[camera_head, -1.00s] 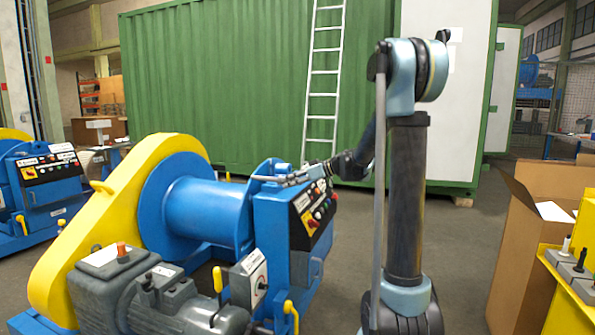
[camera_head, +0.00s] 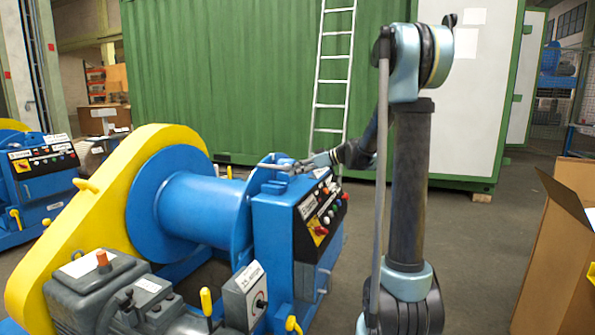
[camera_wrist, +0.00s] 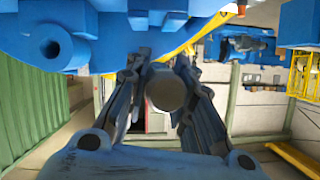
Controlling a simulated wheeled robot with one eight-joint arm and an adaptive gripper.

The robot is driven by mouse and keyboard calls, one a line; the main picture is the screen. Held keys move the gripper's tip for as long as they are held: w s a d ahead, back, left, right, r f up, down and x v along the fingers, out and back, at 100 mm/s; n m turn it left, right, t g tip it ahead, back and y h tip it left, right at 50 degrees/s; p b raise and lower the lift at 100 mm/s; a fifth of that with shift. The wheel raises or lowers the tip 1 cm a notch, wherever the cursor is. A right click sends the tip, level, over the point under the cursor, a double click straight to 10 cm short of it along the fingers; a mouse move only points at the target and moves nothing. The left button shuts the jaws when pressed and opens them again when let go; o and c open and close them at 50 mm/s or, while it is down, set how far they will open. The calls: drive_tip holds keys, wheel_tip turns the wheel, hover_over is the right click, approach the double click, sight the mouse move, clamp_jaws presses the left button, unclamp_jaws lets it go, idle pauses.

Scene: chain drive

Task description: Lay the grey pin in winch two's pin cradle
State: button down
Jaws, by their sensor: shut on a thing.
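My gripper (camera_head: 290,167) is over the top of the blue control housing of the near winch (camera_head: 205,208). In the wrist view my gripper (camera_wrist: 165,72) has its two fingers on either side of the grey pin (camera_wrist: 168,92), whose round end faces the camera. The fingers are shut on the pin. Blue winch metal, with a round boss with a hole (camera_wrist: 50,48), fills the upper left of the wrist view. I cannot make out the pin cradle, nor tell whether the pin touches the winch. No winch number is readable.
The near winch has a yellow guard (camera_head: 90,215), a button panel (camera_head: 320,210) and a grey motor (camera_head: 95,290). Another blue winch (camera_head: 45,185) stands at the left. A green container (camera_head: 240,80) with a ladder (camera_head: 333,75) is behind. A cardboard box (camera_head: 550,255) stands at right.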

sight(298, 195)
drive_tip(key=shift+f, duration=3.45)
drive_tip(key=shift+s+d+f, duration=0.15)
drive_tip(key=shift+f, duration=0.3)
drive_tip(key=c, duration=1.3)
unclamp_jaws()
drive_tip(key=shift+s, duration=0.1)
